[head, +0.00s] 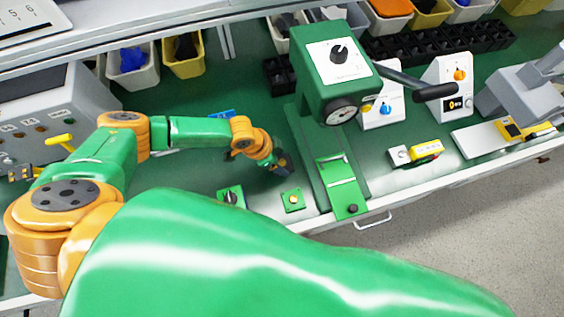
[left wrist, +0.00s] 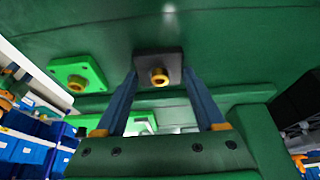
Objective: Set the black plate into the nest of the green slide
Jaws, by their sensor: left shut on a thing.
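The black plate (left wrist: 147,63), a small dark square with a brass-coloured knob, sits between the two blue fingers of my left gripper (left wrist: 160,78) in the left wrist view. The gripper is shut on it. In the head view my left gripper (head: 283,164) is just left of the green press, low over the green bench; the plate is hard to make out there. The green slide (head: 341,183) lies at the foot of the press, to the gripper's right, with a black knob at its front end. Its nest is too small to tell clearly. My right gripper is not in view.
A green plate with a brass knob (head: 293,200) and another with a dark knob (head: 231,196) lie near the bench's front edge. The green press head (head: 330,85) with its lever overhangs the slide. A yellow-and-grey switch box (head: 425,150) stands right.

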